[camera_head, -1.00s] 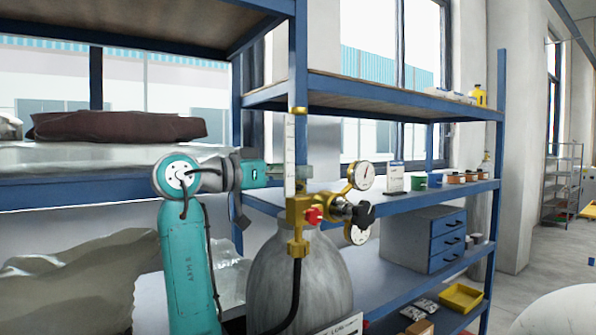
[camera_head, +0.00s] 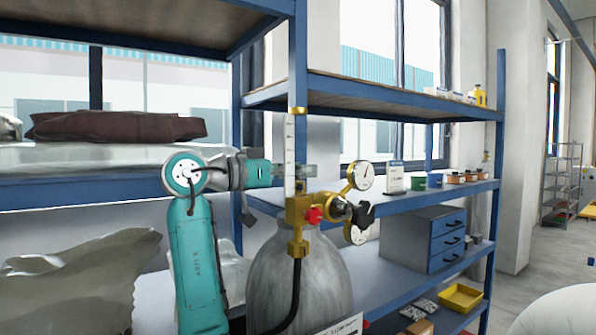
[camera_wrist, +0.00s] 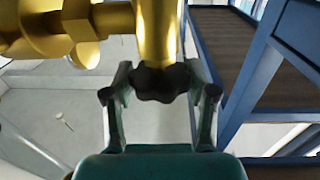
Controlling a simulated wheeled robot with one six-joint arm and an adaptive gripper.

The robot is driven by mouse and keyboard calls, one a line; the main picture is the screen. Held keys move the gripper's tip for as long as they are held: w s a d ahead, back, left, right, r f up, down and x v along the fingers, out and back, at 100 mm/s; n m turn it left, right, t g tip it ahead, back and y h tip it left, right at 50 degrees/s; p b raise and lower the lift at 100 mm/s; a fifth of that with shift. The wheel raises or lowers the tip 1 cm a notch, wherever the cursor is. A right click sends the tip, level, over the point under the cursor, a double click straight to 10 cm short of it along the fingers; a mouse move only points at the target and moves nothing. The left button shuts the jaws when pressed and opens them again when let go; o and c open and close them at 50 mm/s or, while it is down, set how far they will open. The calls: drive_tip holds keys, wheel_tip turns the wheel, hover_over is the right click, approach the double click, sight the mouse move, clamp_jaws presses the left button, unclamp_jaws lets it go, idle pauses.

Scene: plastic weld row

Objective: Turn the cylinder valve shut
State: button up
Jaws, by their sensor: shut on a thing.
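The grey gas cylinder (camera_head: 300,275) stands upright with a brass valve and regulator (camera_head: 300,208) on top. Two round gauges (camera_head: 364,175), a red knob (camera_head: 313,215) and a black knob (camera_head: 362,214) show on the regulator. In the wrist view, a dark lobed valve knob (camera_wrist: 160,83) sits at the end of a brass stem (camera_wrist: 158,35). My gripper (camera_wrist: 160,88) has one finger on each side of this knob and is shut on it. In the head view, my gripper (camera_head: 300,172) is partly hidden behind the clear flow tube (camera_head: 290,155).
Blue shelving (camera_head: 400,100) stands behind and to the right of the cylinder. A drawer cabinet (camera_head: 425,238) and a yellow tray (camera_head: 461,296) are on its lower levels. A black hose (camera_head: 294,300) hangs in front of the cylinder. Floor shows at far right.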

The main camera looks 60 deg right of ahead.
drive_tip(key=shift+m+g+y, duration=0.9)
drive_tip(key=shift+g, duration=0.2)
drive_tip(key=o, duration=1.2)
drive_tip(key=shift+c, duration=0.2)
drive_tip(key=v, duration=1.2)
drive_tip(key=shift+a, duration=0.1)
